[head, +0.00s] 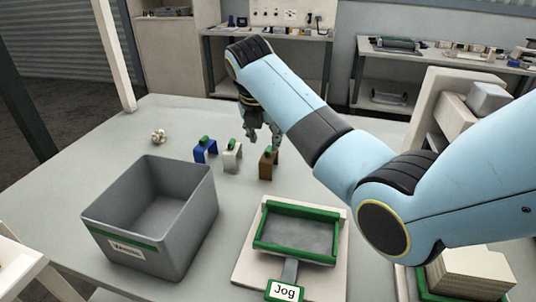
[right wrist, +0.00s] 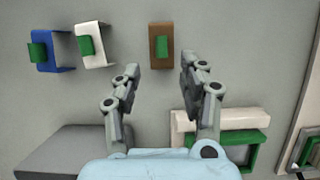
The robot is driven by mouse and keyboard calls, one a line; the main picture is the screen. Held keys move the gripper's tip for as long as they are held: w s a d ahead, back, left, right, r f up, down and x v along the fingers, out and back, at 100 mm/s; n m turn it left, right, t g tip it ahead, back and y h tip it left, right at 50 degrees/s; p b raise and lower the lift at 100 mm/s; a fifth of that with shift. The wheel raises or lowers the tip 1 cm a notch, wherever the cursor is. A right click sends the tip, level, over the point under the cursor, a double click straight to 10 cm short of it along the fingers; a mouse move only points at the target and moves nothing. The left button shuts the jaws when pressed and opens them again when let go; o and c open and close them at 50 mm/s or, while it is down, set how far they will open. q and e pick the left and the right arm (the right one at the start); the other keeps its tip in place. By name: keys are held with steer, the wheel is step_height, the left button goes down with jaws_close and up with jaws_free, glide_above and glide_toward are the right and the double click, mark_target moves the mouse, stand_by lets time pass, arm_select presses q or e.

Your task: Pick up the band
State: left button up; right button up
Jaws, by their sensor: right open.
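Three bracket-shaped bands with green tabs stand in a row on the table: a blue one (head: 205,152), a white one (head: 232,158) and a brown one (head: 267,168). They also show at the top of the right wrist view as blue (right wrist: 47,49), white (right wrist: 92,45) and brown (right wrist: 161,61). I cannot tell which one the task calls the band. My right gripper (head: 263,138) is open and empty, close to the brown one. In the right wrist view its fingers (right wrist: 160,70) point toward the brown one, which lies between their lines. My left gripper is out of view.
A grey labelled bin (head: 190,220) stands at the front left. A green-edged tray (head: 300,254) labelled Jog is at the front middle. A small cream cluster (head: 158,136) lies at the back left. A stack of paper (head: 470,272) sits at the right. Free table lies left of the row.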

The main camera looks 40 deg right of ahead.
mark_target(268, 149)
steer(key=shift+w+d+f, duration=0.1)
steer(key=shift+d+f, duration=0.1)
steer(key=shift+f, duration=0.35)
steer(key=shift+w+d+f, duration=0.1)
steer(key=shift+w+f, duration=0.05)
steer(key=shift+f, duration=0.15)
steer(key=x, duration=0.4)
steer(key=shift+w+d+f, duration=0.1)
steer(key=shift+d+f, duration=0.1)
steer(key=shift+d, duration=0.15)
steer(key=shift+w+d+f, duration=0.1)
steer(key=shift+w+f, duration=0.05)
steer(key=shift+f, duration=0.2)
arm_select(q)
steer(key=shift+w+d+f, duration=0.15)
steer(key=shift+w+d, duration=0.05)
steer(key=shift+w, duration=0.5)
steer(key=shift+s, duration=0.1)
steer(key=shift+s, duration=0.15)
arm_select(e)
steer(key=c, duration=0.4)
